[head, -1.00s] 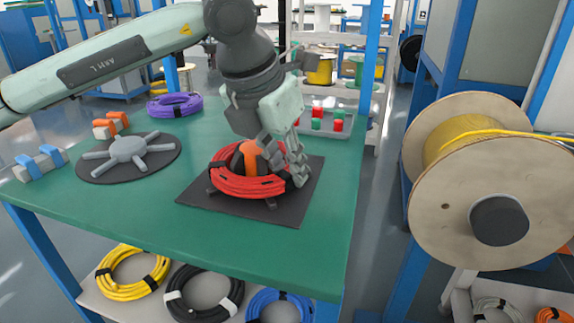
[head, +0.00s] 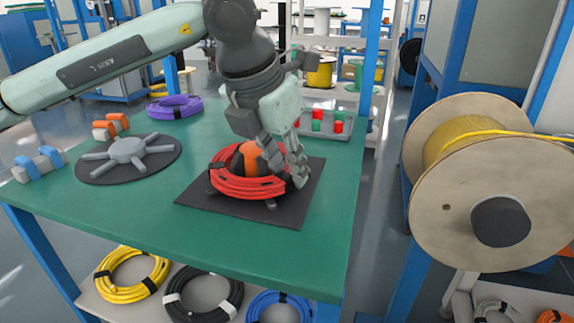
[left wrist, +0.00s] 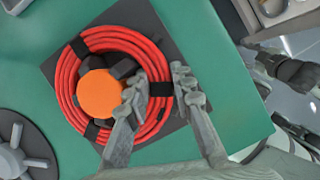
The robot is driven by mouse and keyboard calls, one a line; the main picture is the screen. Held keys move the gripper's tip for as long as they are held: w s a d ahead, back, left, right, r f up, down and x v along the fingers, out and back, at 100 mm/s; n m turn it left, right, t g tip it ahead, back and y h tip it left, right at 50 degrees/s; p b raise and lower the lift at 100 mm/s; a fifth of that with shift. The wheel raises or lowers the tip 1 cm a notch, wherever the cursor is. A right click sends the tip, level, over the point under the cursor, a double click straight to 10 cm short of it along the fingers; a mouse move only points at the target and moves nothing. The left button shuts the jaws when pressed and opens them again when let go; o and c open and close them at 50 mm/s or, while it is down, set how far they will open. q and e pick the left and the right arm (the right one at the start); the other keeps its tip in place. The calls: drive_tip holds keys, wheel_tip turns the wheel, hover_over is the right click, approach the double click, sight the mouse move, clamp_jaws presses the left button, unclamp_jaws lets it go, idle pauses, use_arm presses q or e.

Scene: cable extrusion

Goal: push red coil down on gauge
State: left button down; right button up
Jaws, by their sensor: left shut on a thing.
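The red coil (head: 236,184) sits on the dark square gauge (head: 292,208), around its orange-topped centre (head: 251,158). Black ties wrap the coil. My left gripper (head: 284,178) is at the coil's right side, shut on it. In the left wrist view the red coil (left wrist: 66,88) surrounds the orange centre (left wrist: 100,93), and the left gripper's fingers (left wrist: 156,94) straddle the coil's band near a black tie, one inside the ring and one outside. Whether the coil lies fully flat on the gauge is hard to tell. My right gripper is not seen in the head view.
A grey spoked disc (head: 128,150) lies left of the gauge. Blue-grey (head: 40,164) and orange-grey blocks (head: 110,126) and a purple coil (head: 174,106) are on the green table (head: 130,218). A tray (head: 350,128) of red and green pieces stands behind. A large wooden spool (head: 440,200) is at right.

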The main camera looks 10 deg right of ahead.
use_arm(q)
drive_tip(key=shift+s+f, duration=0.1)
drive_tip(key=shift+f, duration=0.25)
drive_tip(key=c, duration=1.2)
unclamp_jaws()
drive_tip(key=shift+r, duration=0.1)
drive_tip(key=shift+w+a+r, duration=0.1)
drive_tip(key=shift+w, duration=0.1)
drive_tip(key=shift+r, duration=0.1)
drive_tip(key=shift+r+p, duration=0.3)
drive_tip(key=shift+r, duration=0.05)
drive_tip(key=shift+s+r+p, duration=0.1)
drive_tip(key=shift+r+p, duration=1.5)
drive_tip(key=shift+r, duration=2)
